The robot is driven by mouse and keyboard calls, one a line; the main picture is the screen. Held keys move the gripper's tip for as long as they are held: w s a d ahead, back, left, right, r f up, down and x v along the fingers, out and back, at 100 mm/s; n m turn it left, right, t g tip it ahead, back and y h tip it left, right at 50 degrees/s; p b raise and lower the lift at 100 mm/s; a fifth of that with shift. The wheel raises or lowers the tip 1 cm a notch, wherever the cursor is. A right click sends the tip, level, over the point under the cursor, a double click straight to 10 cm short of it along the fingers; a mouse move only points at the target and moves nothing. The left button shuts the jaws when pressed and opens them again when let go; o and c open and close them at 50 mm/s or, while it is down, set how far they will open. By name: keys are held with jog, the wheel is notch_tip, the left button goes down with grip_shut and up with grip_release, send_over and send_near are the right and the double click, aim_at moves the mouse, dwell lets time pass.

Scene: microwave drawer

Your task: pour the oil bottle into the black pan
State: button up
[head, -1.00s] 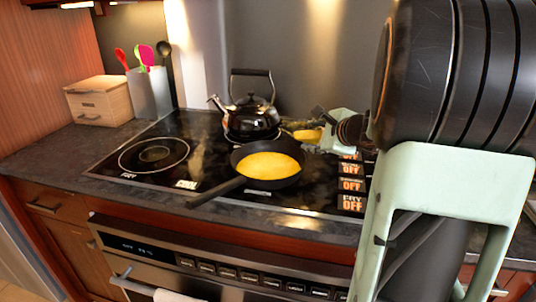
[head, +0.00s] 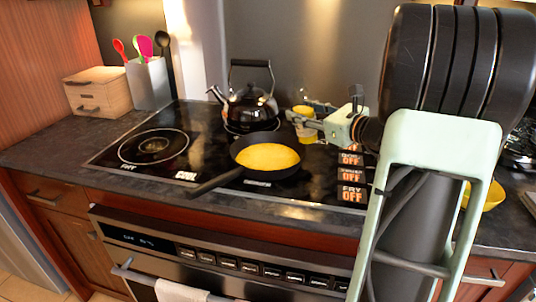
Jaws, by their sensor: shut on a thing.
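The black pan (head: 238,153) sits on the front middle of the cooktop, its handle pointing to the lower left. A flat yellow layer (head: 268,157) covers the pan's bottom. My gripper (head: 306,122) is shut on the yellow oil bottle (head: 304,133), to the right of the pan and behind it. The bottle stands about upright, and part of it is hidden by my fingers. I cannot tell whether its base touches the cooktop.
A black kettle (head: 249,103) stands behind the pan, close to the bottle. A wooden box (head: 98,92) and a utensil holder (head: 148,84) are at the back left. A yellow bowl (head: 492,196) is partly hidden behind my arm. The left burner (head: 154,147) is clear.

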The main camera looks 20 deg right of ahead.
aim_at(311, 99)
jog(key=shift+a+f+m+t, duration=0.1)
jog(key=shift+m+t, duration=0.3)
jog(key=shift+m, duration=0.2)
jog(key=shift+r+p, duration=1.5)
jog(key=shift+r, duration=0.7)
jog(key=shift+f, duration=0.1)
